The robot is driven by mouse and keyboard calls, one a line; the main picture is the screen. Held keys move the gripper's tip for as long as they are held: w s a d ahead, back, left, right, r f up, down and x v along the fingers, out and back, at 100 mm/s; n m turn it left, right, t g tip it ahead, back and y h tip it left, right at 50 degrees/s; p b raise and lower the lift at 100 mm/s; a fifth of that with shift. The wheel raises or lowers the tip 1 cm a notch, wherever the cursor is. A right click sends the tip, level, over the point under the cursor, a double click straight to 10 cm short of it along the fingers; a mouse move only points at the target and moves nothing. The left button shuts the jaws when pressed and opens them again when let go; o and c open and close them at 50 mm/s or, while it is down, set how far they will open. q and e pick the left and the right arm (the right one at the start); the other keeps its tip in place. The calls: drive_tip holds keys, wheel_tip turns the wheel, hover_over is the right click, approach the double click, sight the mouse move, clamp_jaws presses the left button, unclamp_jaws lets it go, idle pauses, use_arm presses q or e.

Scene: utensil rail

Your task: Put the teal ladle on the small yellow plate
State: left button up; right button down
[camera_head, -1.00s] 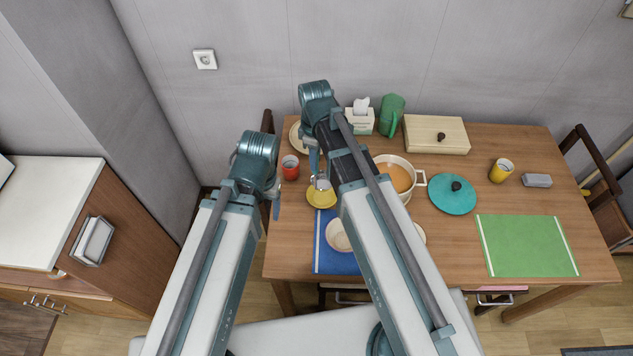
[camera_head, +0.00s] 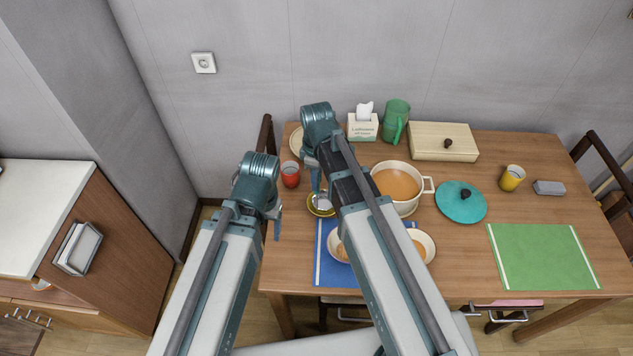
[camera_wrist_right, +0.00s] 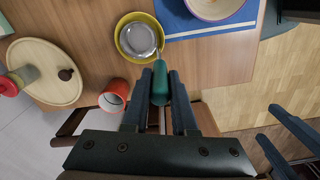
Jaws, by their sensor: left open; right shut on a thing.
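The teal ladle has a silver bowl (camera_wrist_right: 138,39) and a teal handle (camera_wrist_right: 160,84) in the right wrist view. In the head view its silver bowl (camera_head: 322,200) shows over the small yellow plate (camera_head: 312,209). The plate's rim also shows around the ladle bowl in the right wrist view (camera_wrist_right: 121,27). My right gripper (camera_head: 317,176) is shut on the ladle's handle. I cannot tell whether the ladle bowl touches the plate. My left gripper (camera_head: 275,218) is open and empty, left of the plate near the table's left edge.
A red cup (camera_head: 290,174) stands left of the plate. A blue mat (camera_head: 326,268) with bowls lies in front, partly hidden by my right arm. A pot of orange soup (camera_head: 397,185) and a teal lid (camera_head: 461,203) are to the right. A green mat (camera_head: 545,255) lies at the far right.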

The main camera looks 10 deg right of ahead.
drive_tip(key=c, duration=1.2)
unclamp_jaws()
drive_tip(key=shift+f, duration=0.15)
drive_tip(key=o, duration=0.5)
wheel_tip(320, 180, up, 13)
drive_tip(key=p, duration=1.2)
drive_tip(key=shift+f, duration=0.2)
drive_tip(key=s+a+m+h, duration=0.1)
drive_tip(key=s+a+m, duration=0.2)
drive_tip(key=s+m, duration=0.5)
drive_tip(key=s, duration=0.6)
drive_tip(key=shift+a+m, duration=0.15)
drive_tip(key=shift+m, duration=0.25)
